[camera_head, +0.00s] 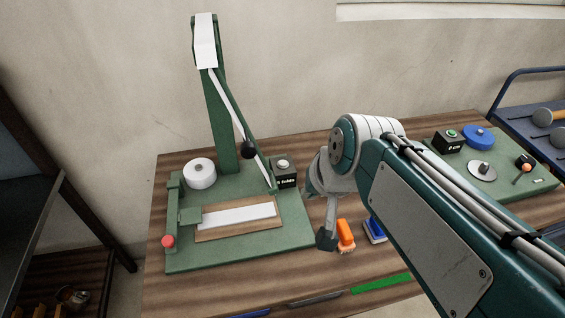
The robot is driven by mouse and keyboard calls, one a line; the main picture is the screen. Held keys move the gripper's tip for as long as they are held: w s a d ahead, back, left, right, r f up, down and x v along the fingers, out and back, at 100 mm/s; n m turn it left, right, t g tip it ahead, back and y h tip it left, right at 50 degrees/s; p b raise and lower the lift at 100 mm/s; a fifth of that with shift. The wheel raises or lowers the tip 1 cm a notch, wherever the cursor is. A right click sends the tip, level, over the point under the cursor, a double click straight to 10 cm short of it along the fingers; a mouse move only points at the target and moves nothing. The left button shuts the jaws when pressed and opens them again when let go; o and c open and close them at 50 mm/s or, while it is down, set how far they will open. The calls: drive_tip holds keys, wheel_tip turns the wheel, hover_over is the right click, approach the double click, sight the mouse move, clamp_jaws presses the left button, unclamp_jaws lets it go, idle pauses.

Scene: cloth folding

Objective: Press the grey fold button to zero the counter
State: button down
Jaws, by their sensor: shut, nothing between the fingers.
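The pale grey button (283,162) sits on top of a small black box (284,178) with white lettering too small to read surely. The box stands at the right rear of a green machine base (240,248). My gripper (326,241) is shut and empty, pointing down beside the base's right edge. It is in front of the button and to its right in the picture, apart from it. My arm enters from the lower right and hides part of the table. No counter display can be made out.
A green post with a black-knobbed lever (248,150) rises left of the box. A white roll (199,173) and red knob (168,241) are farther left. An orange object (346,236) and blue one (375,230) lie near my gripper. Another black box (449,142) has a green button.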

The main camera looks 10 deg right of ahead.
drive_tip(key=w+a+m+y, duration=0.1)
drive_tip(key=w+m, duration=0.1)
drive_tip(key=w, duration=0.3)
drive_tip(key=m+t+y, duration=0.2)
drive_tip(key=m+y, duration=0.2)
drive_tip(key=m, duration=1)
hover_over(284, 162)
wheel_tip(284, 162, down, 10)
drive_tip(key=shift+d+r, duration=0.15)
drive_tip(key=shift+r, duration=0.05)
drive_tip(key=shift+f, duration=4.45)
drive_tip(key=shift+s, duration=0.1)
drive_tip(key=shift+f, duration=0.3)
